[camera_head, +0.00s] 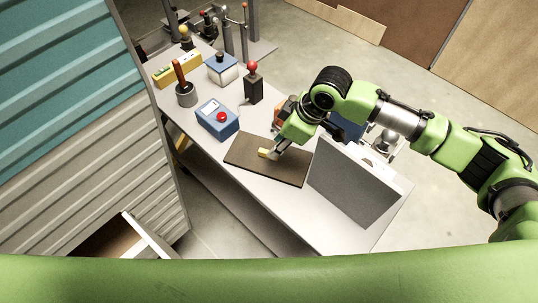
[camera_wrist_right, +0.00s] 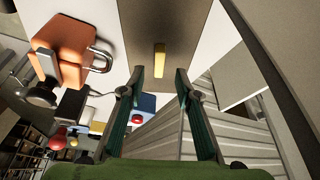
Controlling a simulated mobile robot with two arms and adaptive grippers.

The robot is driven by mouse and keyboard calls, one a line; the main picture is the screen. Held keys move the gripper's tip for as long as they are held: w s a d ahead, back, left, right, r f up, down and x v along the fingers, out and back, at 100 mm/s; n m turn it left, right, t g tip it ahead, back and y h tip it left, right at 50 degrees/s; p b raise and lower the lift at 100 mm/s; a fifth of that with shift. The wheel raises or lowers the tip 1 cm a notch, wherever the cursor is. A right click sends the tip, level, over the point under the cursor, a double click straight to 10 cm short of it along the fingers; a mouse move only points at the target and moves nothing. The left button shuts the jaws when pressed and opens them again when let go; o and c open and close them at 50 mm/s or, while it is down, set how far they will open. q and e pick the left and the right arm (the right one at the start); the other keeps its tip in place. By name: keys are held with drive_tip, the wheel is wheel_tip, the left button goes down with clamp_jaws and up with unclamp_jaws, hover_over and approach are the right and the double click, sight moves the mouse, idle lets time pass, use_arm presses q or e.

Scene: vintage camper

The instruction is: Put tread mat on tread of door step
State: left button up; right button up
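The tread mat (camera_head: 245,157) looks like a flat dark brown panel with a small yellow grip bar (camera_head: 264,152) standing on it. It lies on the light work table. My right gripper (camera_head: 276,150) is over the mat right beside the yellow bar. In the right wrist view the mat (camera_wrist_right: 183,35) and bar (camera_wrist_right: 160,60) show just beyond the fingertips of my right gripper (camera_wrist_right: 160,78), which are apart with nothing between them. What looks like the door step (camera_head: 140,235) juts from the camper at lower left, partly hidden. My left gripper is not in view.
A grey upright panel (camera_head: 350,185) stands right of the mat. A blue box with a red button (camera_head: 217,119), a black post with a red knob (camera_head: 253,85) and a grey pot (camera_head: 186,95) stand behind it. An orange padlock-like object (camera_wrist_right: 75,45) is close to the gripper.

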sight(248, 151)
drive_tip(key=p+x, duration=0.1)
drive_tip(key=x, duration=0.4)
drive_tip(key=shift+w+a+f, duration=0.1)
clamp_jaws()
